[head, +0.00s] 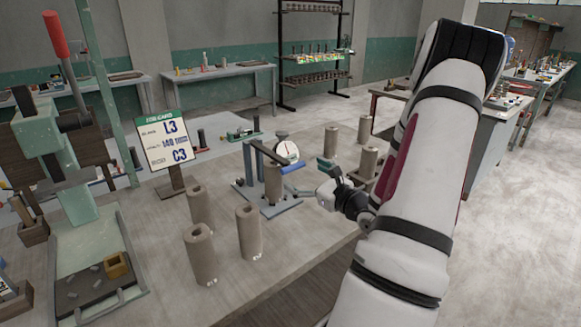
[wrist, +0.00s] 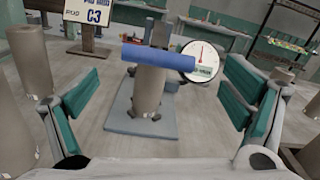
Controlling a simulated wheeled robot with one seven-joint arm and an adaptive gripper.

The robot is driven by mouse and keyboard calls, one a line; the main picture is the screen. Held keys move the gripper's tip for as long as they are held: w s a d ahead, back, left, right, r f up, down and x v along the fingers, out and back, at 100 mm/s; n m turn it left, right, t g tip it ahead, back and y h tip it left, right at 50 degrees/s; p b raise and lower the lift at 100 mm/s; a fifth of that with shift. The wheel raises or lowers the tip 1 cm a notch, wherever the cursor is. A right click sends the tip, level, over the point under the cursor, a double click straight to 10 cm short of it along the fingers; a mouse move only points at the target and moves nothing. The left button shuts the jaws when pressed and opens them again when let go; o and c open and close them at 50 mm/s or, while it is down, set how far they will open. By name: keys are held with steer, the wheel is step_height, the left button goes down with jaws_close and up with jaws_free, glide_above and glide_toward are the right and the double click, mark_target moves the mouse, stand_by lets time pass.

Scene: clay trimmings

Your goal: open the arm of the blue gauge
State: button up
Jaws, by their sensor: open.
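The blue gauge stands on a grey base plate (head: 285,206), with a round white dial (head: 288,150) and a blue handle (head: 299,167) on its arm. A clay cylinder (head: 273,186) stands upright on the plate. In the wrist view the blue handle (wrist: 158,58) runs crosswise in front of the cylinder's top (wrist: 148,93), and the dial (wrist: 203,62) is to its right. My gripper (head: 333,184) is open and empty, to the right of the gauge in the head view. In the wrist view its green-padded fingers (wrist: 160,95) are on either side of the cylinder, nearer the camera, apart from the handle.
Several clay cylinders (head: 249,232) stand left of and in front of the gauge; more (head: 368,162) stand behind my gripper. A sign (head: 165,141) stands at the left. A green press (head: 45,135) fills the far left. The table is clear just right of the base plate.

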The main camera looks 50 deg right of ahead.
mark_target(296, 169)
steer(key=x, duration=0.6)
steer(key=shift+w, duration=0.2)
